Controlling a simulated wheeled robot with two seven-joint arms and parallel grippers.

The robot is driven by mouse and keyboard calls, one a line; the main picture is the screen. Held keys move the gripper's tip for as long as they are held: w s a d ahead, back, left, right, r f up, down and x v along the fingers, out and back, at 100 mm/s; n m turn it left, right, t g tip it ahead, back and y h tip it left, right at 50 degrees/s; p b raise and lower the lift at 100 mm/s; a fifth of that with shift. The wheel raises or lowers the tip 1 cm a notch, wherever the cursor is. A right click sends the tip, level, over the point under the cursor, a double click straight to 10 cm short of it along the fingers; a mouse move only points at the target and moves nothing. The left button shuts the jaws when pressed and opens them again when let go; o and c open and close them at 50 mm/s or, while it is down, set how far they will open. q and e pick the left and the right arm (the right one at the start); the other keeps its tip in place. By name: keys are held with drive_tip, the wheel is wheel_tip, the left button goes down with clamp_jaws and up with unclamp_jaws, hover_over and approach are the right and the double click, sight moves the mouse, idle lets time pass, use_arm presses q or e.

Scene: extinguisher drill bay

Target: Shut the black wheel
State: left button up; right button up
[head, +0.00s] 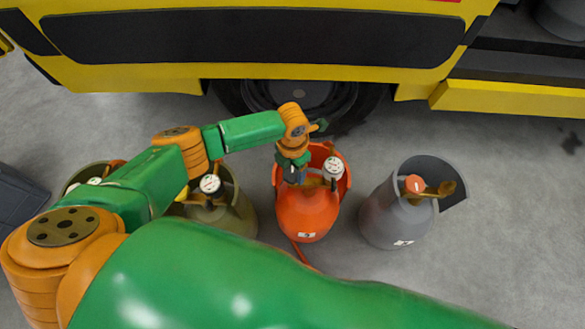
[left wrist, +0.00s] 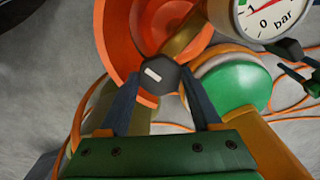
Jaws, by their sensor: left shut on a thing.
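The black wheel (left wrist: 156,76), dark with a white mark on its face, shows in the left wrist view on the brass valve of the orange cylinder (head: 307,212). My left gripper (head: 294,176) reaches down onto this valve from above. Its two dark fingers (left wrist: 158,92) are closed on the wheel, one on each side. In the head view the gripper hides the wheel. A round pressure gauge (head: 333,167) sits beside the valve; it also shows in the left wrist view (left wrist: 268,17). My right gripper cannot be made out.
A grey cylinder (head: 385,220) with a red cap stands to the right. An olive cylinder (head: 232,215) with a gauge stands to the left, and another is partly hidden behind my arm. A yellow vehicle (head: 250,77) closes off the back. The floor on the right is clear.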

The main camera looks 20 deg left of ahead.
sight(292, 174)
use_arm(q)
drive_tip(key=shift+s, duration=0.1)
use_arm(e)
drive_tip(key=shift+w, duration=0.2)
use_arm(q)
drive_tip(key=o, duration=1.4)
drive_tip(key=shift+r, duration=0.15)
wheel_tip(292, 174, up, 6)
drive_tip(key=shift+r+p, duration=0.2)
drive_tip(key=shift+p, duration=1.05)
drive_tip(key=shift+r, duration=0.2)
use_arm(e)
drive_tip(key=shift+s+a+r, duration=0.8)
drive_tip(key=shift+s+r, duration=0.1)
drive_tip(key=shift+r, duration=0.2)
